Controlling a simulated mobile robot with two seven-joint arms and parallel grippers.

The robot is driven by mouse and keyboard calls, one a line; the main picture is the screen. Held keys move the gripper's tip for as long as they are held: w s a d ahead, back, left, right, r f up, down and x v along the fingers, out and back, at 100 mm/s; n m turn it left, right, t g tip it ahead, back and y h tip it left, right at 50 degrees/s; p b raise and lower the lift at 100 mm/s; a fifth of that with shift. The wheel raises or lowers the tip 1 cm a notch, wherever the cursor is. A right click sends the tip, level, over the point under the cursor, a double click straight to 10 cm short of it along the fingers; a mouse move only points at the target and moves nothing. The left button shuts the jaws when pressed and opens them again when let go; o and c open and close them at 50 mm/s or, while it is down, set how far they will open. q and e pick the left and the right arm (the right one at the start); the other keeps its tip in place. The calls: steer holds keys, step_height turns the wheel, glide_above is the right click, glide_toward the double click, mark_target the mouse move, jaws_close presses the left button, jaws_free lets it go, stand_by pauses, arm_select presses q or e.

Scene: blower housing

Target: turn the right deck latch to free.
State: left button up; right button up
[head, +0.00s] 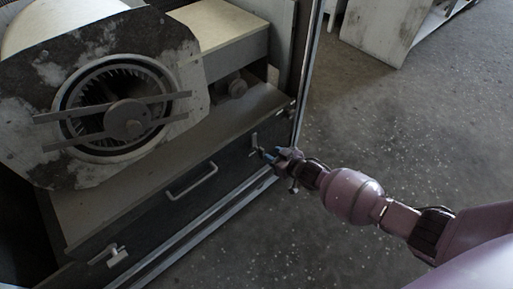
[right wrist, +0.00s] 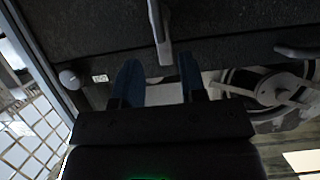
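The right deck latch (head: 254,140) is a small pale lever on the dark front panel of the deck, near its right end. In the right wrist view the latch lever (right wrist: 160,32) is a grey bar, with its end near the gap between my fingertips. My right gripper (head: 270,155) is just in front of the latch. Its two blue fingers (right wrist: 159,80) are spread apart with nothing clearly held between them. I cannot tell whether a finger touches the lever. My left gripper is in neither view.
The left deck latch (head: 117,256) is at the panel's other end, and a bar handle (head: 192,182) is between the latches. The round blower housing (head: 115,105) stands above the deck. A metal cabinet post (head: 309,75) rises beside the right latch. Open concrete floor (head: 400,130) lies to the right.

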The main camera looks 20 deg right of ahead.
mark_target(264, 151)
steer(key=b+x, duration=0.1)
steer(key=x, duration=0.2)
steer(key=f+b+x, duration=0.1)
steer(key=x, duration=0.3)
steer(key=shift+s+b, duration=0.2)
steer(key=shift+b, duration=0.2)
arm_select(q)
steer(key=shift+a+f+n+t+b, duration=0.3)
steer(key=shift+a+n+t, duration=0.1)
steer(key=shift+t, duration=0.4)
arm_select(e)
steer(key=shift+w+a, duration=0.25)
steer(key=shift+w, duration=0.55)
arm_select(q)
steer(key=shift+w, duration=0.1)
arm_select(e)
jaws_close()
